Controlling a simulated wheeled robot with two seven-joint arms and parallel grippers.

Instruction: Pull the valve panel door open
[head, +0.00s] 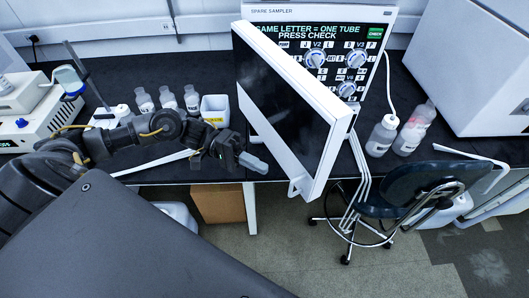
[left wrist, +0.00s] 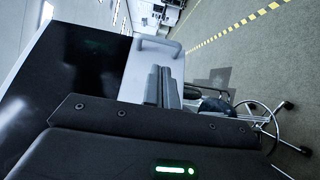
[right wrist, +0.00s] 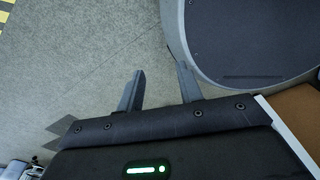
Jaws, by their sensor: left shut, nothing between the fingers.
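The valve panel door (head: 335,135), a white frame around a dark pane, stands swung out from the valve panel (head: 381,28). Several valve knobs show on the panel beside it. The door's white handle (head: 297,188) is at its near lower end; the handle also shows in the left wrist view (left wrist: 168,42). My left gripper (head: 262,165) is shut and empty, left of the door on its dark-pane side. In the left wrist view its fingers (left wrist: 163,70) point toward the handle, apparently apart from it. My right gripper (right wrist: 160,69) is open and empty over the floor.
Several small bottles (head: 167,97) and a white bin (head: 215,109) stand on the dark bench left of the door. Two bottles (head: 381,136) stand right of it. A wheeled chair (head: 410,187) stands close at the right. Open floor (head: 285,250) lies in front.

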